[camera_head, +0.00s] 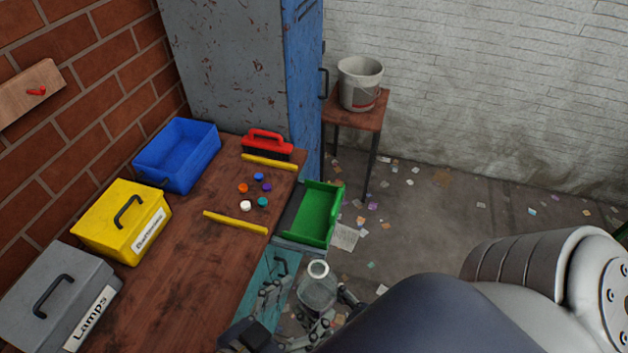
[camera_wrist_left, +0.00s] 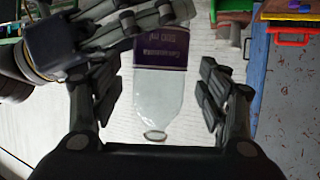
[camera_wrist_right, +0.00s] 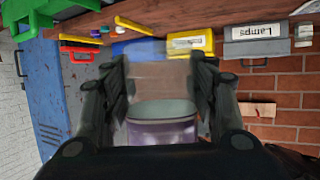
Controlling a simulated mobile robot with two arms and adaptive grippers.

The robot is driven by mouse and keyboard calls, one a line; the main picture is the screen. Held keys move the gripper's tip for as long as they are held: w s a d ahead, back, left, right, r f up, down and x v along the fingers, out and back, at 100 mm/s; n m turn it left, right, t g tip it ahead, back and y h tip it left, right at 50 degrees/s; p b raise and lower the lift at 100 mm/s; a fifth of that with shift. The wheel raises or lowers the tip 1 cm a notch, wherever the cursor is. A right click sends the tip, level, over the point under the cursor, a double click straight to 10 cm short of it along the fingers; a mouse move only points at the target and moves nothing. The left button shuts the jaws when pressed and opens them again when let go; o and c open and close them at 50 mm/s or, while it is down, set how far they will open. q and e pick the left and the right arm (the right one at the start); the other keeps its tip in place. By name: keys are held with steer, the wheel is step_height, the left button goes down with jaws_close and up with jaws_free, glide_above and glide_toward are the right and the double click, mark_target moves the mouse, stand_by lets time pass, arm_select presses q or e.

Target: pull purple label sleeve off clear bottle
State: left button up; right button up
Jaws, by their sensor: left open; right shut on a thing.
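The clear bottle (camera_head: 318,291) has its ring-shaped mouth facing up at the bottom of the head view. In the left wrist view the bottle (camera_wrist_left: 157,95) has a purple label sleeve (camera_wrist_left: 165,48) around its body, and its neck points toward my left palm. My left gripper (camera_wrist_left: 163,88) is open, one finger on each side of the bottle's clear shoulder, with gaps on both sides. My right gripper (camera_wrist_right: 161,68) is shut on the bottle at the end away from the neck. The purple sleeve (camera_wrist_right: 162,133) also shows in the right wrist view. The exact finger contact is unclear.
A wooden bench (camera_head: 175,270) carries blue (camera_head: 175,160), yellow (camera_head: 118,225) and grey (camera_head: 55,300) boxes, coloured caps (camera_head: 245,206) and yellow bars (camera_head: 235,222). A green tray (camera_head: 320,212) is at its right end. A bucket (camera_head: 360,83) stands on a stool. The floor has scattered litter.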

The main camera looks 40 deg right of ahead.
mark_target(307, 302)
arm_select(q)
steer(key=shift+x, duration=2.15)
steer(key=c, duration=0.8)
steer(key=shift+o, duration=1.3)
steer(key=shift+r, duration=0.1)
steer(key=shift+c, duration=0.9)
